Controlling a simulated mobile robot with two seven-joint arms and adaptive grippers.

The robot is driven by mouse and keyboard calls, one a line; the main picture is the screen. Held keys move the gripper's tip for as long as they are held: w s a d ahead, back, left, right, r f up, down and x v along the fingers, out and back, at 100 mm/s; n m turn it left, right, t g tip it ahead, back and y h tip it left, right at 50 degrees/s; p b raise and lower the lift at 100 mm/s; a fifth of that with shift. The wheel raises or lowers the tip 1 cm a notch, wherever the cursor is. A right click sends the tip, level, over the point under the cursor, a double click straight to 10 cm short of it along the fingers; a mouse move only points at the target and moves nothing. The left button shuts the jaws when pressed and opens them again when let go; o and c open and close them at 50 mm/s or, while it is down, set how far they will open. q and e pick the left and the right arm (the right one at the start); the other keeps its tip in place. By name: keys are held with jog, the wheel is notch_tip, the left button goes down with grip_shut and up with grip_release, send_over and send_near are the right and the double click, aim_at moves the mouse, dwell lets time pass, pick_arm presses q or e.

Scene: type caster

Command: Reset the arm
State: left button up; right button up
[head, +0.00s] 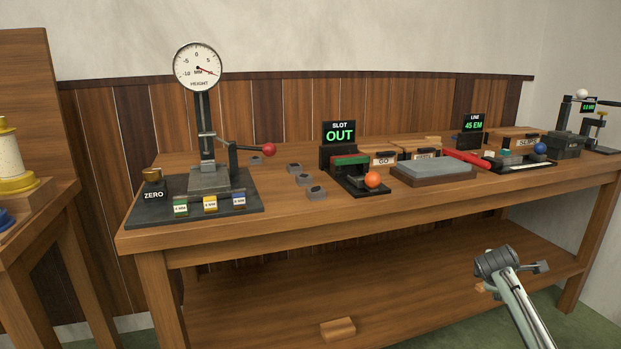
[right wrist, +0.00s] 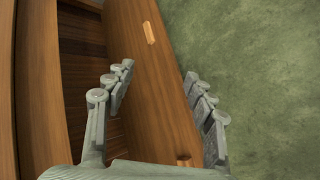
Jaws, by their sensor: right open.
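My right arm comes in from the lower right of the head view. Its gripper (head: 515,265) hangs in front of the bench, below the tabletop and before the lower shelf. In the right wrist view the two fingers of the right gripper (right wrist: 165,100) stand wide apart with nothing between them. Behind them I see the lower shelf (right wrist: 150,85) and the green floor (right wrist: 260,70). My left gripper shows in neither view.
The wooden bench (head: 420,203) carries a height gauge (head: 197,68), a slot station (head: 339,133), a grey stone block (head: 435,170) and a line display (head: 474,123). A wooden block (head: 338,329) lies on the lower shelf. A side table (head: 50,215) stands at left.

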jog(key=w+a+m+t+y, duration=0.1)
jog(key=w+a+m+y, duration=0.3)
jog(key=m, duration=0.8)
jog(key=s+a+f+g, duration=0.1)
jog(key=s+a+f, duration=0.4)
jog(key=s+f, duration=0.55)
jog(key=s+a+f+g, duration=0.1)
jog(key=s+a+f, duration=0.3)
jog(key=s+f, duration=0.65)
jog(key=s+a+f+g, duration=0.1)
jog(key=s+a+f, duration=0.1)
jog(key=s, duration=0.6)
jog(key=s+a+f+g+y, duration=0.1)
jog(key=s+a+f, duration=0.1)
jog(key=s+f, duration=0.2)
jog(key=s+a+f+n+g, duration=0.1)
jog(key=s+a+f, duration=0.1)
jog(key=s, duration=0.9)
jog(key=shift+s+a+f+y, duration=0.15)
jog(key=shift+s+f+y, duration=0.15)
jog(key=shift+f, duration=0.4)
